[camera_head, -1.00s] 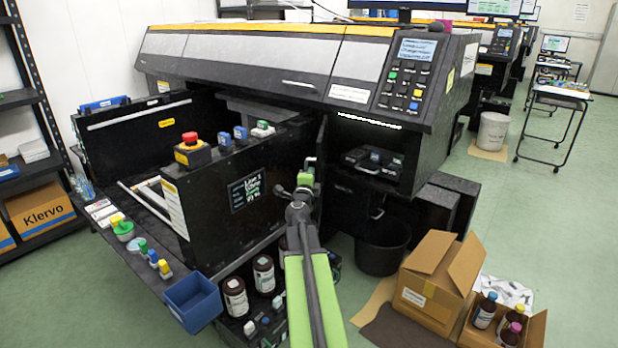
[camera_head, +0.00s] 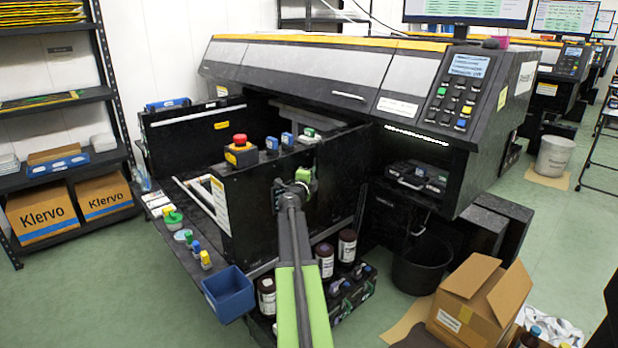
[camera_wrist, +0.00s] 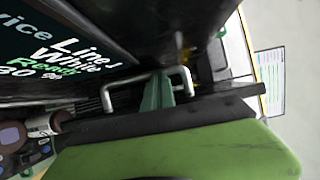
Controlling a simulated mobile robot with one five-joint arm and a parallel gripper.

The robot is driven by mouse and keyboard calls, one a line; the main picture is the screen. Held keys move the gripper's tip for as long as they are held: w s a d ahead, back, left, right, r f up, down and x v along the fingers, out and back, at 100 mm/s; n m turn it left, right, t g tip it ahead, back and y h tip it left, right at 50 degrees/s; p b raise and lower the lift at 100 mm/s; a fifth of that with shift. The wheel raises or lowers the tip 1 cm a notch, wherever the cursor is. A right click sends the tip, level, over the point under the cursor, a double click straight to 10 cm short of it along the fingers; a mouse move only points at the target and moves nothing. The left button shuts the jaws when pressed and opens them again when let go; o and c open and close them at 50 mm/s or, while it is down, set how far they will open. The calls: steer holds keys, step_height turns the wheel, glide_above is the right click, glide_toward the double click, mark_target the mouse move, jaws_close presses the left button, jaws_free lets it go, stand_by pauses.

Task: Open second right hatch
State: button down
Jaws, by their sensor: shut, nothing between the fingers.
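The black hatch panels form the front of the printer's left bay; the right-hand panel (camera_head: 343,165) has a dark face and stands beside the printer body. In the wrist view a pale U-shaped handle (camera_wrist: 187,76) sits along a dark panel edge, beside a panel display with white and green text (camera_wrist: 70,55). My gripper (camera_head: 303,180) is at the front panel, its green tip over where the display sits. In the wrist view the narrow green fingers (camera_wrist: 163,90) lie between the handle's two ends. They are shut and empty; I cannot tell whether they touch the handle.
A red emergency button (camera_head: 240,142) and blue-capped bottles (camera_head: 280,142) stand along the panel top. A blue bin (camera_head: 229,293), brown bottles (camera_head: 347,245) and a black bucket (camera_head: 421,265) stand low around my arm. A cardboard box (camera_head: 478,300) is at lower right.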

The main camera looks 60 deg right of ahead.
steer(key=shift+s, duration=0.15)
steer(key=v, duration=1.7)
steer(key=shift+a, duration=0.25)
steer(key=shift+r, duration=0.1)
